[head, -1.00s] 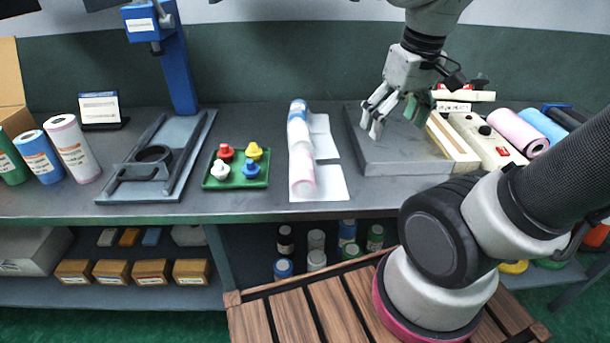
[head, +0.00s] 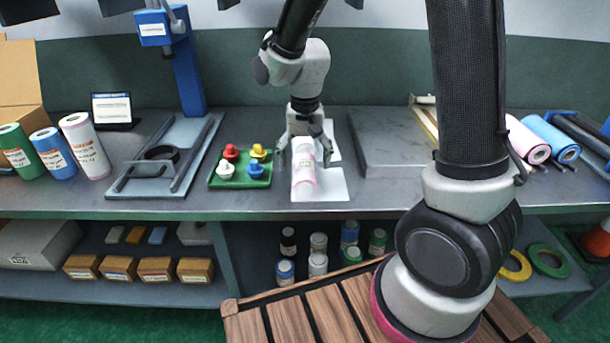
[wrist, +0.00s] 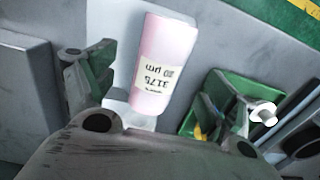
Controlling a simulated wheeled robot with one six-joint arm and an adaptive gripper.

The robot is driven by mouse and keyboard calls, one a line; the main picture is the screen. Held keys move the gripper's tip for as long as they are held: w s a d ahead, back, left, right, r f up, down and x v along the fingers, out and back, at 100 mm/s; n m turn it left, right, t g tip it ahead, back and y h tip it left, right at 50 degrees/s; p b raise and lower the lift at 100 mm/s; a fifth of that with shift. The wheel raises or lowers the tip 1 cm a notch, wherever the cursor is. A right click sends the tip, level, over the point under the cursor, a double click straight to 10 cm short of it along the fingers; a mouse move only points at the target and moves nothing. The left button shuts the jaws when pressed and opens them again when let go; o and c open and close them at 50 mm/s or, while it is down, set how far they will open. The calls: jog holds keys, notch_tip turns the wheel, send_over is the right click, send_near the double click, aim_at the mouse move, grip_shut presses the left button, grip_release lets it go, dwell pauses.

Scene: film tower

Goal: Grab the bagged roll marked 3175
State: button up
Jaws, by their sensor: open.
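A pale pink roll (head: 304,178) lies on a white sheet (head: 327,190) on the bench, pointing away from me. In the wrist view the same roll (wrist: 153,65) shows a cream label reading 3175, upside down. My gripper (head: 305,153) is open above the roll, one finger on each side of it in the head view. In the wrist view my gripper (wrist: 158,63) also has its fingers apart with the roll between them. I cannot tell how far above it they are.
A green tray (head: 240,183) with coloured knobs stands close left. A grey plate (head: 395,145) lies to the right. Standing rolls (head: 85,147) are at the far left, and pink and blue rolls (head: 548,137) lie at the right. Cans and boxes fill the shelf below.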

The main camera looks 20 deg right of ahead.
aim_at(319, 174)
jog(key=f, duration=0.4)
jog(key=shift+w+d+f, duration=0.15)
jog(key=shift+w+f, duration=0.2)
jog(key=shift+f, duration=0.05)
jog(key=c, duration=1.3)
